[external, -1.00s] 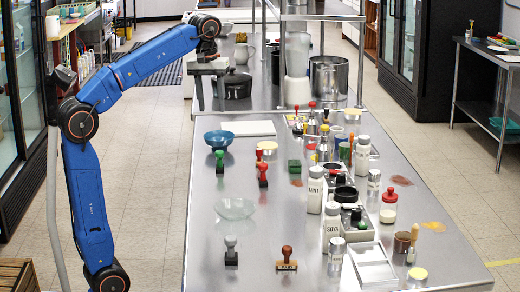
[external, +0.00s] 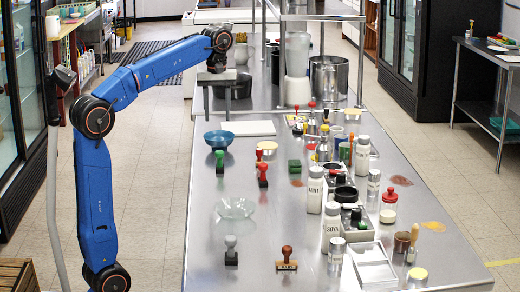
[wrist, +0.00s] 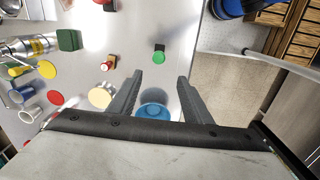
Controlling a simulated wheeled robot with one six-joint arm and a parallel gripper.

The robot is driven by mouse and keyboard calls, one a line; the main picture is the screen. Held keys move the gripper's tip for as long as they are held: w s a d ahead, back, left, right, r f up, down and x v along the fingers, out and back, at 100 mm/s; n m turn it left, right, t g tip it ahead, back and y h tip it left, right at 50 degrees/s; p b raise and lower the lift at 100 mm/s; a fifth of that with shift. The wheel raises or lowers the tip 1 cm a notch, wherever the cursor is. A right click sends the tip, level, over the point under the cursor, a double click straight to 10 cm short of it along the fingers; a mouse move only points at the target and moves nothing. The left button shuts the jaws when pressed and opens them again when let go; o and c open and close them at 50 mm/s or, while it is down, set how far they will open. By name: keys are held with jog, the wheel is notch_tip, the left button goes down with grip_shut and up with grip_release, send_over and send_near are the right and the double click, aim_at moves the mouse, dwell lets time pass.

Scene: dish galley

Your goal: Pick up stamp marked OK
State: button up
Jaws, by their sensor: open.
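Several hand stamps stand on the steel counter (external: 200,205): one with a green handle (external: 220,163), one with a red handle (external: 263,175), one with a grey handle (external: 231,252) and a brown wooden one (external: 287,260). The brown one has lettering on its base that is too small to read. I cannot tell which is marked OK. My gripper (external: 217,102) is open and empty, above the far left of the counter. In the wrist view, the green stamp (wrist: 159,53) shows just beyond the gap between my fingertips (wrist: 158,79), and a red stamp (wrist: 108,62) lies left of it.
A blue bowl (external: 219,139) stands beyond the green stamp, near a white board (external: 249,128). A clear glass bowl (external: 236,209) stands between the stamps. White shakers (external: 315,190), bottles and jars crowd the right side. The front left counter is mostly clear.

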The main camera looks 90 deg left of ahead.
send_near(220, 161)
jog(key=f, duration=0.1)
jog(key=a+f, duration=0.1)
jog(key=f, duration=0.3)
jog(key=shift+s+a, duration=0.2)
jog(key=shift+a, duration=0.05)
jog(key=shift+w+d+f, duration=0.1)
jog(key=shift+f, duration=1.3)
jog(key=shift+w+d+f, duration=0.1)
jog(key=shift+f, duration=1.3)
jog(key=shift+c, duration=0.7)
jog(key=c, duration=0.9)
